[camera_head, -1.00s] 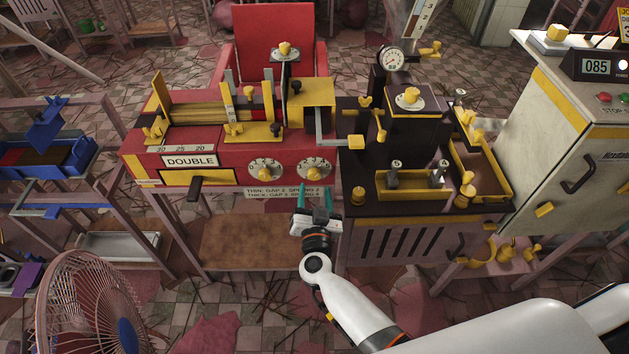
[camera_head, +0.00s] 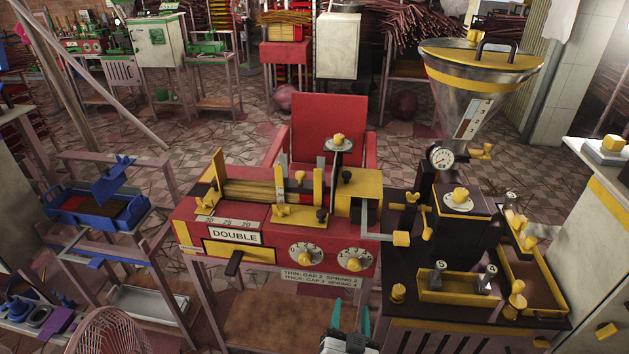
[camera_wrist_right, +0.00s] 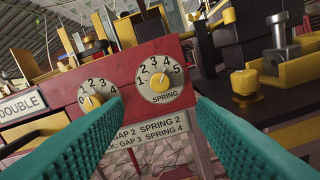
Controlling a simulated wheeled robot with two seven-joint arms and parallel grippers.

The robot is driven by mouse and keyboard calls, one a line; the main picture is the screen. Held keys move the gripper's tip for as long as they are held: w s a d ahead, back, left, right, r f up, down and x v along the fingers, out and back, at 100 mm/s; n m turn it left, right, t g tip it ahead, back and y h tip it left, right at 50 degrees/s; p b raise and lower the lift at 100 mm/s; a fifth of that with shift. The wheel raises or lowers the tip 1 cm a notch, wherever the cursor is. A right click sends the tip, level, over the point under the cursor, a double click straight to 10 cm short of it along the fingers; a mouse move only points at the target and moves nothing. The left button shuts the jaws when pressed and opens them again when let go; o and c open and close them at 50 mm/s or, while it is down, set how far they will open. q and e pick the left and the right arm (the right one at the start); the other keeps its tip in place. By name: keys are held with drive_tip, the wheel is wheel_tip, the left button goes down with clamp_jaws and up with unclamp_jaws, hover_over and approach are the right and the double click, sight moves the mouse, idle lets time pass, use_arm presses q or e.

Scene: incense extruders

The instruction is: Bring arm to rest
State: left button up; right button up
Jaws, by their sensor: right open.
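My right gripper (camera_head: 348,325) is at the bottom edge of the head view, below and in front of the red machine (camera_head: 190,232). Its two green fingers also show in the right wrist view (camera_wrist_right: 160,125), spread apart with nothing between them. Beyond them in that view are the spring dial (camera_wrist_right: 160,83) and the gap dial (camera_wrist_right: 96,90), both apart from the fingers. The spring dial's yellow knob shows in the head view (camera_head: 354,264). Most of my right arm is below the head view's edge. My left gripper is not in view.
A black machine (camera_head: 410,290) with a metal hopper (camera_head: 478,95) stands right of the red one. A grey cabinet (camera_head: 590,230) is at the far right. A fan (camera_head: 105,335) and a rack with a blue tray (camera_head: 75,205) are at left. A red chair (camera_head: 328,130) stands behind.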

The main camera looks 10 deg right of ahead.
drive_tip(key=s+f+n+g+y, duration=0.25)
drive_tip(key=s+f, duration=0.25)
drive_tip(key=f, duration=0.5)
drive_tip(key=s+f+n+g+y, duration=0.25)
drive_tip(key=s+f, duration=0.25)
drive_tip(key=f, duration=0.4)
drive_tip(key=s+f+n+g+y, duration=0.25)
drive_tip(key=s+f, duration=0.25)
drive_tip(key=f, duration=0.5)
drive_tip(key=s+d+f+g, duration=0.3)
drive_tip(key=s+f, duration=0.1)
drive_tip(key=s, duration=0.4)
drive_tip(key=s+d+f+n+g+h, duration=0.1)
drive_tip(key=s+d+f+g, duration=0.2)
drive_tip(key=s, duration=0.5)
drive_tip(key=s+d+f+g+h, duration=0.1)
drive_tip(key=s+d+f+g, duration=0.2)
drive_tip(key=s+f, duration=0.2)
drive_tip(key=s, duration=0.3)
drive_tip(key=shift+s+d+f+n, duration=0.2)
drive_tip(key=shift+s+d+n, duration=0.15)
drive_tip(key=shift+s+d, duration=0.05)
